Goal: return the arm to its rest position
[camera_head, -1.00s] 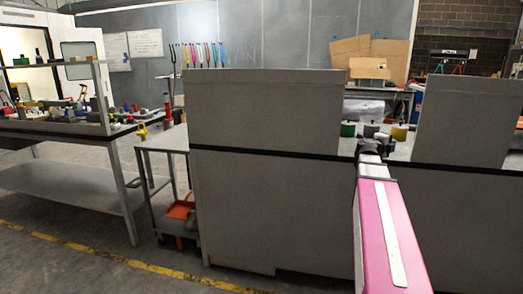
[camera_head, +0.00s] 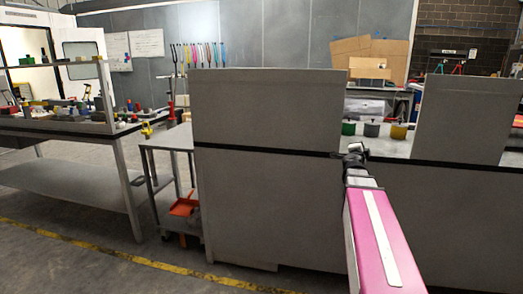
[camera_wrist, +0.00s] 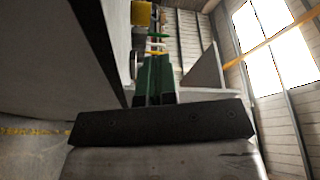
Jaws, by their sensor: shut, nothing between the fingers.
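My gripper (camera_head: 344,154) is at the end of my outstretched arm, in front of the gap between two grey booth panels. It is small and dark in the head view, beside the lower right corner of the left panel (camera_head: 265,110). In the wrist view the green fingers of my gripper (camera_wrist: 154,72) lie side by side, shut, with nothing held between them. Whether the gripper touches the panel edge cannot be told from the head view.
A green can (camera_head: 348,128), a grey can (camera_head: 371,129) and a yellow can (camera_head: 398,131) stand on the counter in the gap. The right panel (camera_head: 462,120) bounds it. A cart (camera_head: 166,139) and a cluttered workbench (camera_head: 70,180) stand left. The floor in front is clear.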

